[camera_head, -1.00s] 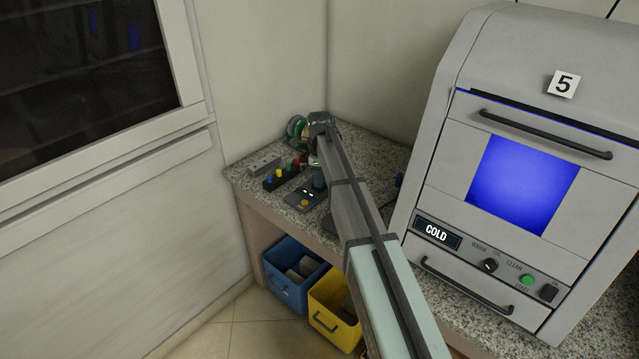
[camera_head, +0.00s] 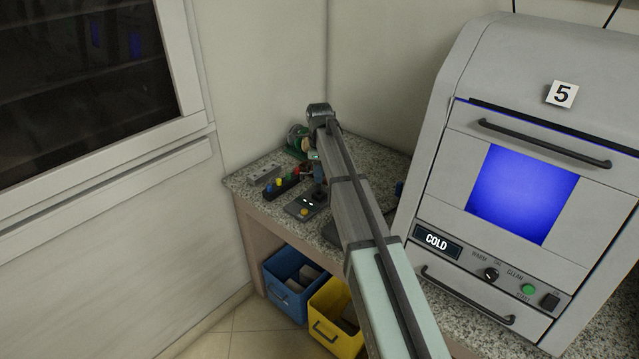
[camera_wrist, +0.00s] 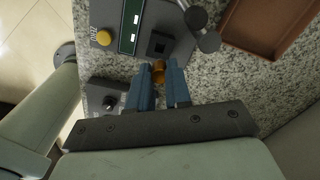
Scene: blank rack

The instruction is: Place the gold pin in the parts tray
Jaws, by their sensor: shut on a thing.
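My gripper (camera_wrist: 159,72) is shut on the gold pin (camera_wrist: 158,74) in the wrist view. The pin is a small gold-brown piece between the tips of the two blue fingers, partly hidden by them. The gripper is over the granite counter, just in front of a grey device's square socket (camera_wrist: 158,43). I cannot tell how high the pin is. A brown, shallow tray (camera_wrist: 262,28), likely the parts tray, lies at the upper right of the wrist view, apart from the gripper. In the head view my arm hides the pin and the tray.
The grey device (camera_wrist: 103,37) has a display, a yellow button and a lever knob (camera_wrist: 208,41) between gripper and tray. A smaller knobbed box (camera_wrist: 107,101) is at lower left. Coloured buttons (camera_head: 281,187) and a green spool (camera_head: 297,137) stand behind. A large oven (camera_head: 520,170) is right.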

